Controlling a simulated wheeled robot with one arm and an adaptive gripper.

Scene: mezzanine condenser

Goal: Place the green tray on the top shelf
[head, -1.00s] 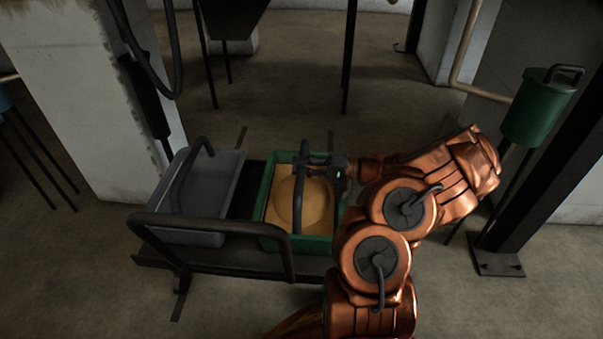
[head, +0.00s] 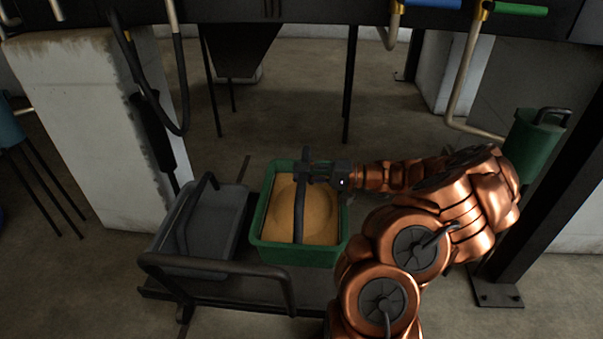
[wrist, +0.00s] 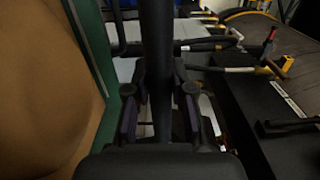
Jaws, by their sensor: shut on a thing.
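The green tray (head: 300,255) is a deep box with a dark arched handle and a tan, rounded filling. It appears raised a little above the cart in the head view. My gripper (head: 306,171) is shut on the tray's handle (head: 299,215), near the far end. In the wrist view, the dark handle bar (wrist: 158,55) stands between the fingers of my gripper (wrist: 160,105), with the green tray wall (wrist: 95,60) at left. I cannot tell which surface is the top shelf.
A grey tray (head: 203,225) with a handle stands on the dark cart (head: 250,290), left of the green tray. A concrete pillar (head: 85,130) is at left. A dark beam or ledge (head: 300,12) with pipes crosses the top. A green canister (head: 533,145) stands at right.

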